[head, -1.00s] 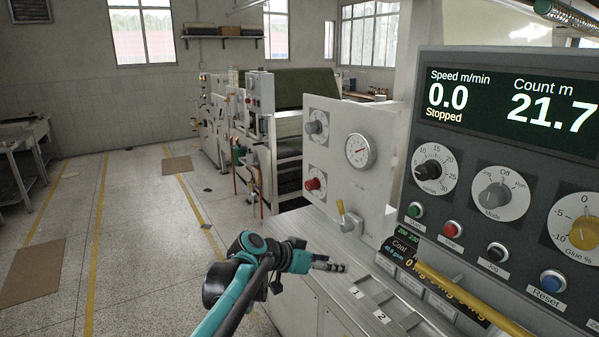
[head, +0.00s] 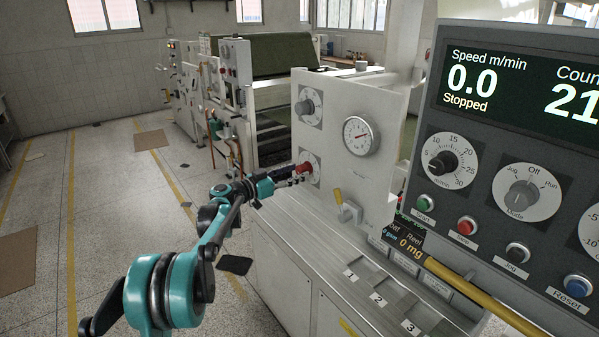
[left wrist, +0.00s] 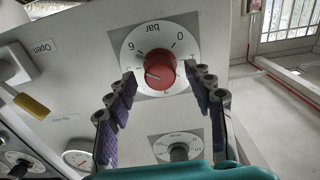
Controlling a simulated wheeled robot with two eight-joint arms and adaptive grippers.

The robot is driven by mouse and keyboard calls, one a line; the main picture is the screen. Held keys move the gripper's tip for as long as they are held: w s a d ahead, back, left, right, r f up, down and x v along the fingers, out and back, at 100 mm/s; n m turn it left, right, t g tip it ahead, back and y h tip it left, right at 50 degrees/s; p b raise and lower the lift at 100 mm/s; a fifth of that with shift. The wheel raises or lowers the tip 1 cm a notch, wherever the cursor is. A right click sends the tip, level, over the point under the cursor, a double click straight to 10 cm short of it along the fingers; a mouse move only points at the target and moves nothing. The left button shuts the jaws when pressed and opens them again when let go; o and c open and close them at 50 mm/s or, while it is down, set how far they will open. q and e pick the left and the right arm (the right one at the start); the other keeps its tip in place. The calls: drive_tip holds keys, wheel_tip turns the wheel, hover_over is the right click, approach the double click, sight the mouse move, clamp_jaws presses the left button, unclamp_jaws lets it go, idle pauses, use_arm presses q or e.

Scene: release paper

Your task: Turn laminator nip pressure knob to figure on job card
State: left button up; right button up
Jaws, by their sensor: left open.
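The red knob (left wrist: 160,68) sits on a white round dial marked "bar" (left wrist: 152,42) in the left wrist view, upside down there. In the head view the red knob (head: 304,168) is on the lower left of the pale panel. My left gripper (head: 292,181) reaches it from the left. In the left wrist view its two fingers (left wrist: 160,80) are spread, with tips near either side of the knob; contact cannot be told. A round gauge (head: 361,136) with a red needle is up and right of the knob. No job card is clearly seen. My right gripper is out of view.
A grey-black knob (head: 306,107) is above the red one. A yellow-handled lever (head: 340,199) stands right of it. The control console (head: 470,215) fills the right, its display reading 0.0 and Stopped. A ledge (head: 365,290) with numbered slots lies below.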

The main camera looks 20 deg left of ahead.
use_arm(q)
drive_tip(key=shift+x, duration=0.9)
drive_tip(key=shift+w+d, duration=0.15)
drive_tip(key=c, duration=1.2)
drive_tip(key=shift+o, duration=0.2)
drive_tip(key=shift+n, duration=3.1)
